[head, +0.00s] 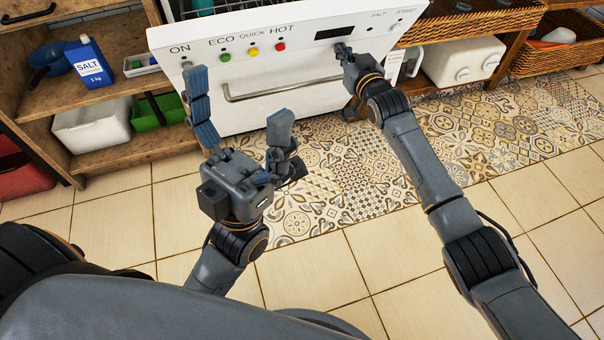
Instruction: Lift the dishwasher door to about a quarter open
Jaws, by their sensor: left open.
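The white dishwasher door (300,75) is at the top middle of the head view, its front panel facing me. It leans out at the top, and a strip of dark interior with a rack (205,7) shows behind its upper edge. A metal bar handle (275,90) runs across the door. My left gripper (238,98) is open and empty in front of the door, its fingers spread and pointing up. My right gripper (343,50) is at the door's right part, below the dark display. Its fingers are small and bunched; I cannot tell whether it touches the door.
Wooden shelves on the left hold a blue salt box (90,62), a white bin (92,125) and a green bin (158,111). On the right are wicker baskets (565,45) and a white container (462,62). A patterned mat (400,150) covers clear floor before the dishwasher.

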